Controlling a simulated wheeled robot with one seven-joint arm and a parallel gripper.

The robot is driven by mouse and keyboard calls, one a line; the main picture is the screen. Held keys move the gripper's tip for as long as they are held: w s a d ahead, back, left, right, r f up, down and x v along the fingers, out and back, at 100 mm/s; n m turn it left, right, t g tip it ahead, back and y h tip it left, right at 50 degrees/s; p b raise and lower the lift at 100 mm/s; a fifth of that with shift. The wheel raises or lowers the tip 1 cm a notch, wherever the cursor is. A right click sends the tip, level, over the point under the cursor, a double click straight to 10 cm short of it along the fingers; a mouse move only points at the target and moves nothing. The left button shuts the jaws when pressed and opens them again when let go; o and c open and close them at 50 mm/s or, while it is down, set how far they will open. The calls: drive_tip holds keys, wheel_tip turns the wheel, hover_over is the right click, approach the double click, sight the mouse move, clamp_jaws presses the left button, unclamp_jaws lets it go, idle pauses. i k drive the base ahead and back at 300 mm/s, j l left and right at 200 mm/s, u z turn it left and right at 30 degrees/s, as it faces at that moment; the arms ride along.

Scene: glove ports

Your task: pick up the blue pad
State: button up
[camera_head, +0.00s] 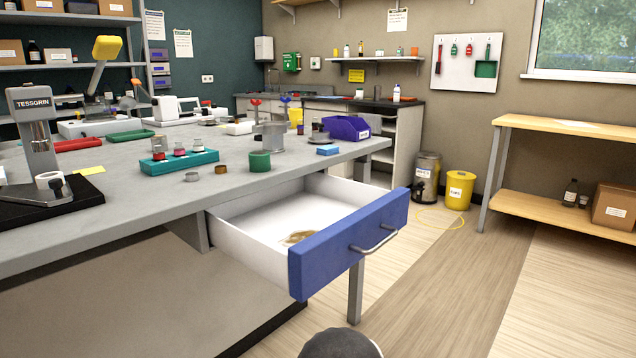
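The blue pad (328,150) is a small, flat, light-blue block lying on the grey workbench top (110,216), near its right edge. It sits in front of a purple-blue open bin (347,128) and to the right of a grey metal fixture (270,140). Nothing covers the pad from this view. My gripper is not in view; only a dark rounded part, probably of my arm, shows at the bottom edge.
A blue-fronted drawer (345,246) stands open below the pad's bench edge, jutting toward me with a brownish item (297,238) inside.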

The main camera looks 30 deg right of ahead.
sight(327, 150)
drive_tip(key=i+l+z, duration=0.2)
drive_tip(key=l+z, duration=0.25)
drive_tip(key=i+l+z, duration=0.25)
drive_tip(key=l+z, duration=0.2)
drive_tip(key=i+l+z, duration=0.3)
drive_tip(key=z, duration=0.15)
